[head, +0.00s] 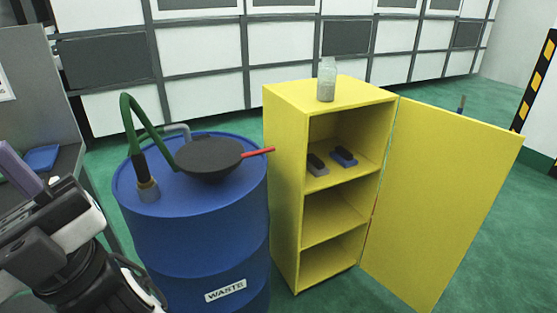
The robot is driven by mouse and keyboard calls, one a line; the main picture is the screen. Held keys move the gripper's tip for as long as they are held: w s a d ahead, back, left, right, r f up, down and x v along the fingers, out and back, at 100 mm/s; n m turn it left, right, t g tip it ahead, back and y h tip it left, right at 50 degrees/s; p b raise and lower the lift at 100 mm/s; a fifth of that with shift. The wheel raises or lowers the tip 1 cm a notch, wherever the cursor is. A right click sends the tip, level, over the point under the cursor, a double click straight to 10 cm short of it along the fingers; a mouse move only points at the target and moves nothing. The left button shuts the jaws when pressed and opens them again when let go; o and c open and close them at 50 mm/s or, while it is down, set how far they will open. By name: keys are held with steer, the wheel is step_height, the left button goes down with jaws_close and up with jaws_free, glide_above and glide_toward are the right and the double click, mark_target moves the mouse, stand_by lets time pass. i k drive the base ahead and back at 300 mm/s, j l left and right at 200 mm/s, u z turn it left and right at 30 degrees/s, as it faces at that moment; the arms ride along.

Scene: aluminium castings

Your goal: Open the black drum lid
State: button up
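The black lid (208,156) is a round, shallow dish shape on top of a blue drum (200,222) labelled WASTE. It appears to be down on the drum top; no opening shows. A red handle (258,152) sticks out from its right side, past the drum's rim towards the yellow cabinet. My arm (85,262) fills the lower left corner, left of the drum and apart from the lid. I cannot make out the fingertips of my gripper or whether they are open.
The yellow cabinet (284,190) stands close on the right, door (440,195) open, with a glass jar (326,80) on top. A grey bench (68,165) stands at far left.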

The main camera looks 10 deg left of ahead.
mark_target(211, 155)
steer(key=u, duration=0.6)
steer(key=i+l+u, duration=0.1)
steer(key=i+l, duration=0.55)
steer(key=i, duration=0.15)
